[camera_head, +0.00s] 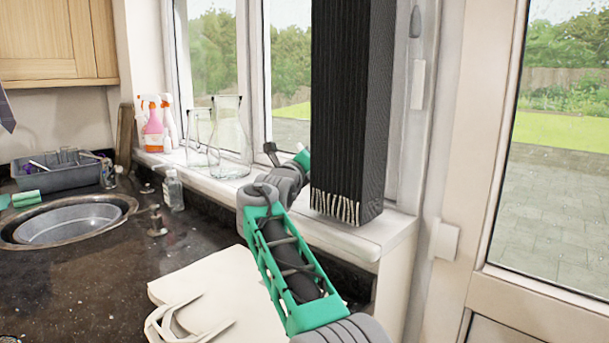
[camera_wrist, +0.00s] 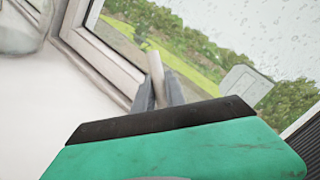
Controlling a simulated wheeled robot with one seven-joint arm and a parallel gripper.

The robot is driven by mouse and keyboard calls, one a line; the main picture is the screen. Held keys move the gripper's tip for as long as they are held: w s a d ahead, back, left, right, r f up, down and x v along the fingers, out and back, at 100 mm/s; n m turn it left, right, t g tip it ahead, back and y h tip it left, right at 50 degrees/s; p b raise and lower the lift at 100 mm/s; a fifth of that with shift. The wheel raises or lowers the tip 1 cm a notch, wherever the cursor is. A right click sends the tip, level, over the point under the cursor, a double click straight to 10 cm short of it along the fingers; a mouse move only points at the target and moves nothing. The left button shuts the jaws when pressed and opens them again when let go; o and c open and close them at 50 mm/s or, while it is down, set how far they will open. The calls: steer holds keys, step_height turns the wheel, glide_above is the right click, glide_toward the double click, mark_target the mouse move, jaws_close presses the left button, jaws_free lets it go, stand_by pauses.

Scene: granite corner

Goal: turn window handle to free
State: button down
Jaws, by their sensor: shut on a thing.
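The window handle (camera_wrist: 154,65) shows in the wrist view as a short pale lever against the glass, near the white window frame (camera_wrist: 100,50). The grey fingers of my gripper (camera_wrist: 158,88) are closed around its near part. The handle's mount and exact angle are hard to make out. In the head view my gripper (camera_head: 270,151) is at the window, above the sill and left of the dark hanging blind. I cannot pick out the handle there. My green wrist housing fills the lower part of the wrist view.
The black fringed blind (camera_head: 345,110) hangs close to the right of my wrist. Glass vessels (camera_head: 230,140) and spray bottles (camera_head: 153,125) stand on the white sill (camera_head: 210,180) to the left. A pale bag (camera_head: 225,295) lies on the dark counter below my arm.

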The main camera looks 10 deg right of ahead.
steer(key=shift+r, duration=0.2)
stand_by(0.3)
steer(key=c, duration=1.5)
jaws_free()
steer(key=shift+a, duration=0.2)
steer(key=shift+c, duration=0.2)
steer(key=shift+o, duration=0.8)
steer(key=shift+d+f, duration=0.1)
